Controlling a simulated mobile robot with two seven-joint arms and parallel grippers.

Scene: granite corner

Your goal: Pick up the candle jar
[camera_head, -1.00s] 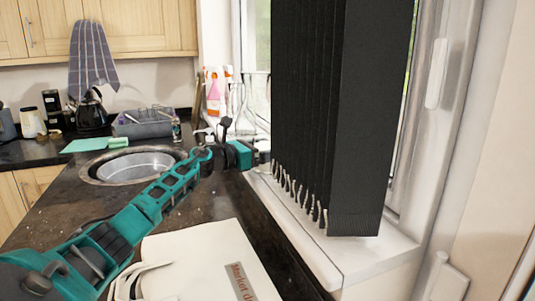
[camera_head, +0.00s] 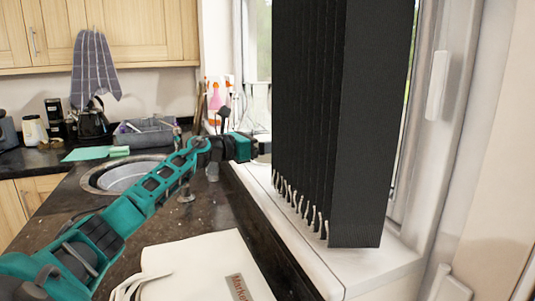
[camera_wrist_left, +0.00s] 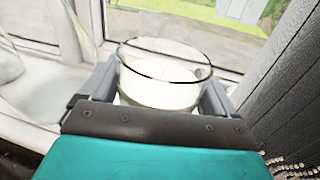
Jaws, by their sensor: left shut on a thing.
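The candle jar (camera_wrist_left: 160,85) is a clear glass with white wax inside. In the left wrist view it sits between the two fingers of my left gripper (camera_wrist_left: 165,98), which is shut on it. In the head view my left arm reaches from the lower left to the window sill, and my left gripper (camera_head: 258,148) is at the near edge of the black blind. The jar is mostly hidden there. I cannot tell from these views whether the jar's base touches the sill. My right gripper is not in view.
The black vertical blind (camera_head: 330,130) hangs just right of the gripper over the white sill (camera_head: 285,225). A clear glass item (camera_wrist_left: 10,65) stands left of the jar. A sink (camera_head: 115,178) and a cream bag (camera_head: 205,268) are on the dark counter.

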